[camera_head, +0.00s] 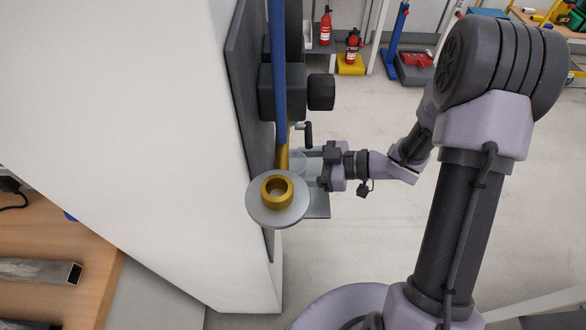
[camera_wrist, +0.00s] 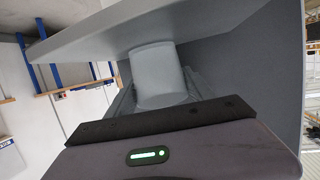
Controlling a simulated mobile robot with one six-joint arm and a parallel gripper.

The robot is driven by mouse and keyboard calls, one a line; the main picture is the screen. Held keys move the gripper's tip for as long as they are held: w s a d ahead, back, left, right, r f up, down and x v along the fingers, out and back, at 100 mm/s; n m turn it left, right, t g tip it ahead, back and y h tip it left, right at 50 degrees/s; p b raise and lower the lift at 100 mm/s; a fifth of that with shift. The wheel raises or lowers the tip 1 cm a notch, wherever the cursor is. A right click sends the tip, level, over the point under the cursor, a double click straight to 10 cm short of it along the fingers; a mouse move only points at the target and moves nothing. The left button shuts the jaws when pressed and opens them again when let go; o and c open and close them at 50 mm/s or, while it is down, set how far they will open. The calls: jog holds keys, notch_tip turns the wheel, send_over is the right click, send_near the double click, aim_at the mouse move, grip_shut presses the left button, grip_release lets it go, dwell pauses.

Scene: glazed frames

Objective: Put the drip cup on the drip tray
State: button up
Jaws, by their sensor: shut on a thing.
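My gripper (camera_head: 322,166) comes in from the right beside the wall-mounted device and is shut on the drip cup. The pale, see-through drip cup (camera_head: 299,161) shows only faintly left of my fingers in the head view. In the wrist view the cup (camera_wrist: 157,75) is a smooth grey cylinder beyond the dark gripper edge, with one end at or very near a flat grey plate (camera_wrist: 110,30). A grey plate, seemingly the drip tray (camera_head: 318,204), shows below my gripper in the head view, partly hidden by a disc. I cannot tell whether cup and tray touch.
A round grey disc (camera_head: 262,213) with a brass ring (camera_head: 277,190) stands in front of the cup area. A blue post (camera_head: 277,75) and a dark knob (camera_head: 321,92) are above. A wooden bench (camera_head: 95,265) is at lower left.

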jog(key=o, duration=1.5)
jog(key=shift+f, duration=0.1)
jog(key=shift+c, duration=0.2)
